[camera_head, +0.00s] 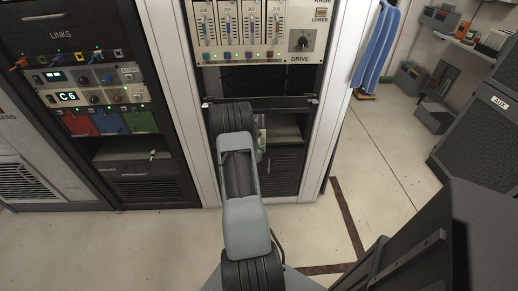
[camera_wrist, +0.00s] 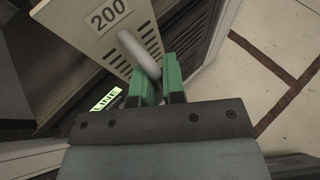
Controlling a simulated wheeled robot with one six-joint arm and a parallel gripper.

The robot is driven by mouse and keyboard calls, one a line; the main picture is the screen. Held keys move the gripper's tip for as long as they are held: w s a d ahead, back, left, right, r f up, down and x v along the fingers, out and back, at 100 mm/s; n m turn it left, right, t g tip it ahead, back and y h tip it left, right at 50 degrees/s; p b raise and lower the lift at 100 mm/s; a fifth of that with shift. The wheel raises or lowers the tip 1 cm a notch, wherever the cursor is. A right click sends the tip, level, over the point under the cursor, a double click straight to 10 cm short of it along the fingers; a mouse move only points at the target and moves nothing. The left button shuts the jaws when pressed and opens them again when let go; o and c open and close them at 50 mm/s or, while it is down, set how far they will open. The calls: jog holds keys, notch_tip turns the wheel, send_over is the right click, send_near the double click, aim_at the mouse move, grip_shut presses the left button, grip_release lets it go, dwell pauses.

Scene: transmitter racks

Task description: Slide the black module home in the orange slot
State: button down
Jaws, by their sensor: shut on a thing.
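My gripper (camera_wrist: 157,75) shows in the wrist view with two green fingers shut on a pale grey bar handle (camera_wrist: 138,52). The handle lies against a beige vented panel (camera_wrist: 92,35) marked 200, which sits tilted in the picture. I cannot tell whether this panel is the front of the black module; no black module body shows clearly. In the head view my arm hides the gripper, and a small beige part (camera_head: 262,130) shows just right of the arm's end. I cannot make out an orange slot in either view.
The middle rack has a fader panel (camera_head: 250,32) above a dark opening and a shelf (camera_head: 285,128). The left rack holds red (camera_head: 76,124), blue (camera_head: 108,120) and green (camera_head: 140,118) blocks. A dark AUX cabinet (camera_head: 490,125) stands right. Floor (camera_head: 385,165) between is clear.

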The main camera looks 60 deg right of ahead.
jog(key=s+a+b, duration=0.1)
jog(key=s+a, duration=0.4)
jog(key=a, duration=0.3)
jog(key=s+a, duration=0.5)
jog(key=a, duration=0.3)
jog(key=shift+r+b, duration=0.15)
jog(key=shift+b, duration=0.2)
dwell(1.8)
jog(key=shift+s, duration=0.1)
